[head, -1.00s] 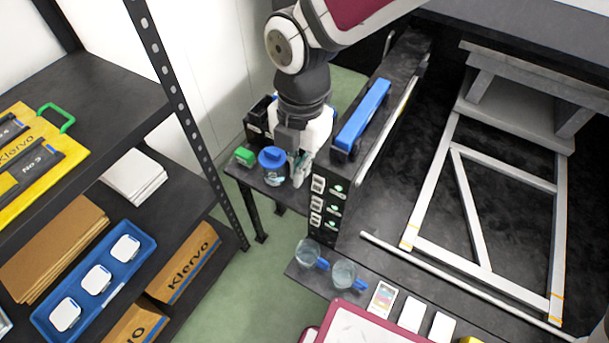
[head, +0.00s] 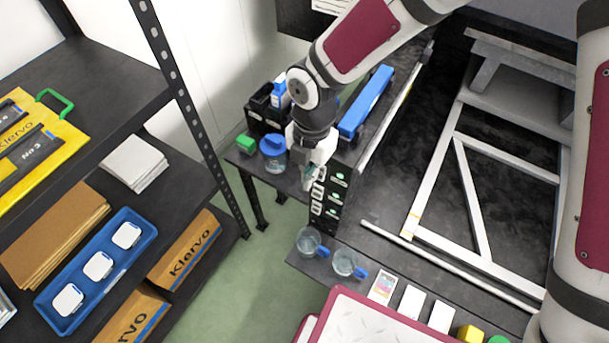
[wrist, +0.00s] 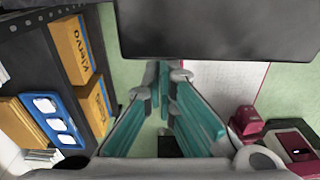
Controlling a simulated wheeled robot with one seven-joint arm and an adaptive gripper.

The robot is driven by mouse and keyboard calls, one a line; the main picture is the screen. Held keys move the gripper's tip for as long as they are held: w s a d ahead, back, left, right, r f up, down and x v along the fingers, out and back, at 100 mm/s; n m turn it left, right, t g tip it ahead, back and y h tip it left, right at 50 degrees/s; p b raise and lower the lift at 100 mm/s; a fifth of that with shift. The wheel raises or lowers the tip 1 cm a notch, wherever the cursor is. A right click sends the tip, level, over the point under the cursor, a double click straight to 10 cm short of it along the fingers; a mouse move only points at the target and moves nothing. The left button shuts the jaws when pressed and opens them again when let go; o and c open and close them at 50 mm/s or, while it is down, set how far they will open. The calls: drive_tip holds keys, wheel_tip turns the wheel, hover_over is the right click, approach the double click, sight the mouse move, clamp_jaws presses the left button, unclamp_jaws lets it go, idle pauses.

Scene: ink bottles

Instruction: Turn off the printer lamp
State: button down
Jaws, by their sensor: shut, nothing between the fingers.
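The printer's black end panel (head: 331,222) carries a column of white rocker switches (head: 317,208), with green-marked labels (head: 340,179) beside them. I cannot tell from here which switch belongs to the lamp or which way each is set. My gripper (head: 308,184) is shut and empty, just left of the panel's upper switches. It hides part of the top of the switch column, and I cannot tell whether it touches. In the wrist view the teal-padded fingers (wrist: 164,75) come together below a large dark surface (wrist: 220,30).
Two clear cups (head: 309,241) sit on the ledge below the panel. A blue bar (head: 365,104) lies on the printer top. A shelf (head: 185,205) stands at left, with open green floor between.

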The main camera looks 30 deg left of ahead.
drive_tip(key=shift+f, duration=0.1)
drive_tip(key=t+b, duration=0.2)
drive_tip(key=b, duration=0.1)
drive_tip(key=shift+w+f+t+b, duration=0.3)
drive_tip(key=shift+w, duration=0.05)
drive_tip(key=shift+r, duration=0.1)
drive_tip(key=shift+w+r+p, duration=0.1)
drive_tip(key=shift+r+p, duration=0.6)
drive_tip(key=shift+r, duration=0.1)
